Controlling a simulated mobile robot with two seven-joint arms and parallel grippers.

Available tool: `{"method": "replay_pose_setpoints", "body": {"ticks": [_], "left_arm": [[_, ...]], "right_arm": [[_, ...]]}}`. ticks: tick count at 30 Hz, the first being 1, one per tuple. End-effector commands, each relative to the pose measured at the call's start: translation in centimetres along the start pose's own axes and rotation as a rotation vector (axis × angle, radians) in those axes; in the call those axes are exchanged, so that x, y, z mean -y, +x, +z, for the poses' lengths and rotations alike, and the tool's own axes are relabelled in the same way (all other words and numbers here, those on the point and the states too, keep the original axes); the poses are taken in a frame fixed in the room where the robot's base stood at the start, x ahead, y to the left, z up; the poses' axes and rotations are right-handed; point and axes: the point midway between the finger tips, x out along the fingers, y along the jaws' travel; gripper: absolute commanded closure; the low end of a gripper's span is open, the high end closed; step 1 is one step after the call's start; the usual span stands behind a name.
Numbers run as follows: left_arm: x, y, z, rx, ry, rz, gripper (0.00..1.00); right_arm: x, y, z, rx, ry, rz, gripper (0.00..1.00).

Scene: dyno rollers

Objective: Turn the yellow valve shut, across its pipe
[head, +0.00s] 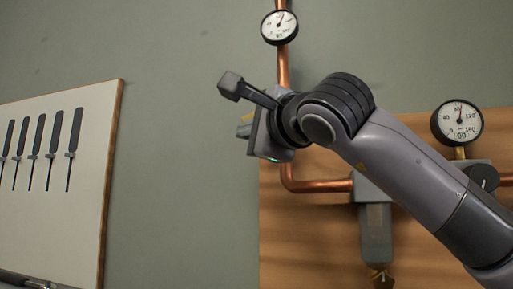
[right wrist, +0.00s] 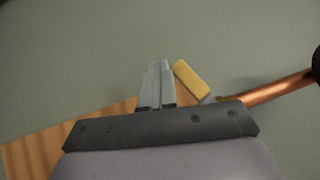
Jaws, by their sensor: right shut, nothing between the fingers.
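The yellow valve handle (right wrist: 193,80) shows in the right wrist view as a short block just right of my fingertips. It lies slanted, at an angle to the copper pipe (right wrist: 275,89) that runs off to the right; its exact turn on the pipe is hard to tell. In the head view only a small yellow bit (head: 247,117) shows behind my right gripper (head: 242,131). My right gripper (right wrist: 156,72) is shut and empty, its fingers beside the handle; whether they touch it is unclear. My left gripper is out of view.
A wooden panel (head: 315,250) on the grey-green wall carries the pipe. One round gauge (head: 279,27) is above the gripper and another (head: 457,122) is at right. A grey device (head: 376,235) hangs below my arm.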

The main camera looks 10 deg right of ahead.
Motion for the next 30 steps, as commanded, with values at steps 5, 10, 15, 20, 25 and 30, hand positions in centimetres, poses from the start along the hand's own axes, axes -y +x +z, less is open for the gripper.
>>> {"method": "replay_pose_setpoints", "body": {"ticks": [5,10,15,20,25,30], "left_arm": [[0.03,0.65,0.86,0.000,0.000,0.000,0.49],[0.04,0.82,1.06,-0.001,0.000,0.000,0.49],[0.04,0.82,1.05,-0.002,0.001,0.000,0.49],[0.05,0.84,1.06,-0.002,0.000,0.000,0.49],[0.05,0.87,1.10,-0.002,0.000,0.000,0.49],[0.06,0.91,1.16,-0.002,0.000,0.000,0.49]], "right_arm": [[0.40,0.10,0.35,0.003,0.045,-0.053,1.00],[0.75,0.19,0.41,0.003,0.065,-0.074,1.00],[0.91,0.19,0.42,0.002,0.070,-0.080,1.00],[0.94,0.18,0.43,0.002,0.071,-0.081,1.00],[0.95,0.18,0.43,0.002,0.073,-0.083,1.00],[0.96,0.19,0.43,0.002,0.076,-0.085,1.00]]}}
